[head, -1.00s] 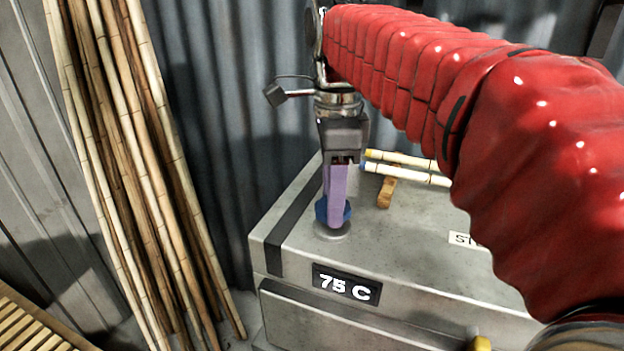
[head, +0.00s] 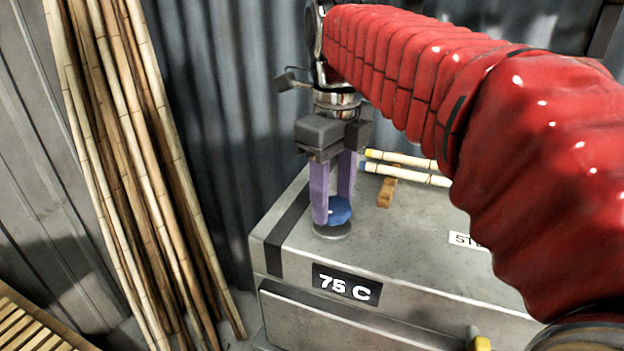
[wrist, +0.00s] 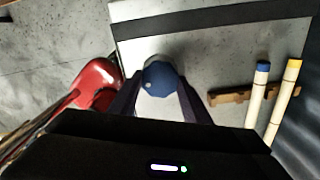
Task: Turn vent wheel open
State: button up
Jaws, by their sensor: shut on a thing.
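The blue vent wheel (head: 339,211) sits on a round grey base on top of the grey steam box (head: 400,245), near its left end. My gripper (head: 332,212) points down with its purple fingers on either side of the wheel, shut on it. In the wrist view the wheel (wrist: 160,78) shows between the two dark fingers, with a small light spot on its lower left part. The fingers hide part of the wheel's sides.
Two pale sticks, one yellow-tipped (head: 400,158) and one blue-tipped (head: 405,174), rest on a wooden block (head: 387,192) behind the wheel. A "75 C" display (head: 347,284) is on the box's front. Bamboo poles (head: 140,170) lean at the left.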

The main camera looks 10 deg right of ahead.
aim_at(333, 206)
jog(key=shift+s, duration=0.15)
jog(key=o, duration=1)
jog(key=shift+o, duration=0.2)
jog(key=shift+r, duration=0.15)
notch_tip(333, 206, up, 13)
jog(key=shift+r, duration=0.2)
dwell(0.6)
